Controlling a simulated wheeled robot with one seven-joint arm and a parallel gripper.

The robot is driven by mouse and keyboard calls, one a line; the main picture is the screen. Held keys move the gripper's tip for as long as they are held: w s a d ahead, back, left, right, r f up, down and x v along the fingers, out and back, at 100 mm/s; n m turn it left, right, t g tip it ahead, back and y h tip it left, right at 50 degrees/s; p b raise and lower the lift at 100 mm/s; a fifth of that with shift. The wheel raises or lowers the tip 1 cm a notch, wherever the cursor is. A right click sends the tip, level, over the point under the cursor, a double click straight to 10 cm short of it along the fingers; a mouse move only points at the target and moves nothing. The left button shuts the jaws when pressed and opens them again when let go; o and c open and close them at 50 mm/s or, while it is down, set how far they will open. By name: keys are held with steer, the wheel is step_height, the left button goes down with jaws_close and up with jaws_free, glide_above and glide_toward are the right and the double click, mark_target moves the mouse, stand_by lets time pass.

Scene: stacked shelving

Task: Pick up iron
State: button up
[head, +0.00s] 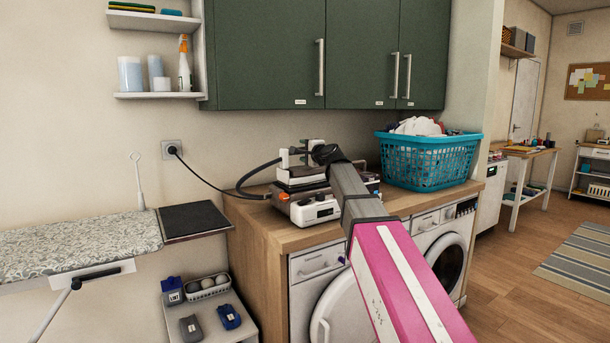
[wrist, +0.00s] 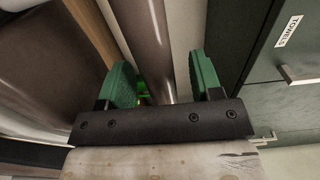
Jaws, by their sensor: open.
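The iron (head: 301,174) appears to rest on top of its white and dark steam base (head: 312,210) on the wooden counter. My arm and gripper partly hide it in the head view. My gripper (head: 298,154) is at the iron's top, and I cannot tell whether it touches it. In the wrist view my gripper (wrist: 163,82) shows two green fingers spread apart. A glossy brown-grey shape lies beyond and between them, with a small bright green spot; I cannot tell which part it is.
A turquoise laundry basket (head: 428,160) stands right of the iron. Green cabinets (head: 330,55) hang above; one shows close at the right of the wrist view (wrist: 290,100). A black cord (head: 215,182) runs to a wall socket. An ironing board (head: 80,246) stands left.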

steer(key=shift+x, duration=1.05)
steer(key=shift+s, duration=0.1)
jaws_close()
stand_by(0.4)
